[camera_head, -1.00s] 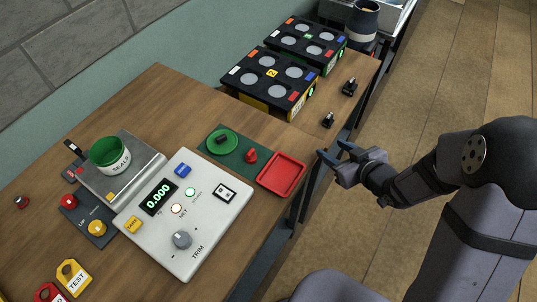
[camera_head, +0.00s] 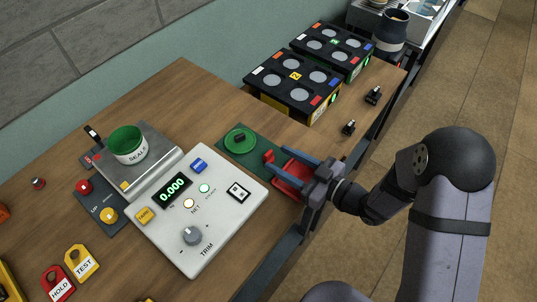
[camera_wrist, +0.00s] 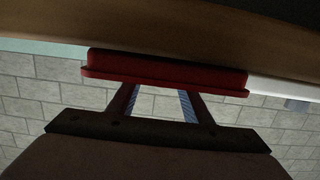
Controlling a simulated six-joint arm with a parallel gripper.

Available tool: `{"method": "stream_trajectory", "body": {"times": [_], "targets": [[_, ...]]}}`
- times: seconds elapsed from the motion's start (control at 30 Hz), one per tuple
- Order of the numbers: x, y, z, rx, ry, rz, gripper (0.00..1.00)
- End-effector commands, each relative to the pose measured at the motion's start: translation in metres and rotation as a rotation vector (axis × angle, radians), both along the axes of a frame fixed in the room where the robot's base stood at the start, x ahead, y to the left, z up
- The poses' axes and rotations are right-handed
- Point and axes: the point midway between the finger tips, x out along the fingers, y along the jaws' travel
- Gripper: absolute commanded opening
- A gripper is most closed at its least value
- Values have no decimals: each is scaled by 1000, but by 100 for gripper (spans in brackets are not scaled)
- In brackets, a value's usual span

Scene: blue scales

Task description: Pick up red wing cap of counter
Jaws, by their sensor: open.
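The red wing cap (camera_head: 268,156) is on the green mat (camera_head: 228,158), beside a green round dish (camera_head: 240,140). My gripper (camera_head: 276,161) is open, its two blue fingers pointing left over the red tray (camera_head: 289,177) at the counter's front edge. The fingertips are close to the cap, which shows at the mouth of the jaws; I cannot tell if they touch it. In the wrist view, the red tray (camera_wrist: 165,67) hides the fingertips, and the cap is not visible.
A grey panel with a 0.000 display (camera_head: 172,189) stands left of the mat. A scale with a green-and-white cup (camera_head: 129,148) is behind it. Black boxes with round pads (camera_head: 295,83) and small black connectors (camera_head: 349,127) are on the right. The wall is behind.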

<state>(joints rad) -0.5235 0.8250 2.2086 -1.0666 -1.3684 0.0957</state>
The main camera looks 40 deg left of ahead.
Motion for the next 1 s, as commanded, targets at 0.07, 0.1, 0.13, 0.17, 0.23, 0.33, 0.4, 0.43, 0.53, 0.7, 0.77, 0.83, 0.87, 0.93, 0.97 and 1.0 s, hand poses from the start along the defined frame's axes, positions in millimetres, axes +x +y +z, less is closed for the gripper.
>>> {"method": "stream_trajectory", "body": {"times": [0.07, 0.1, 0.13, 0.17, 0.23, 0.33, 0.4, 0.43, 0.53, 0.7, 0.77, 0.83, 0.87, 0.93, 0.97, 1.0], "targets": [[1, 1, 0, 0, 0, -2, 45], [1, 2, 0, 0, 0, -2, 45], [1, 2, 0, 0, 0, -2, 45], [1, 3, 0, 0, 0, -2, 45], [0, 9, 0, -1, 1, 0, 45], [-1, 20, 0, -1, 1, 1, 45], [-1, 30, -1, -1, 1, 1, 45], [-1, 34, -2, -1, 1, 2, 45], [0, 44, -5, -1, 0, 0, 45], [1, 52, -8, -2, 0, -3, 45], [1, 52, -8, -2, 0, -3, 45], [1, 52, -9, -1, -1, -4, 45], [1, 52, -8, -1, 0, -3, 45], [1, 52, -8, -1, 0, -3, 38], [1, 52, -8, -1, 0, -3, 31], [1, 52, -8, -1, 0, -3, 21]]}}
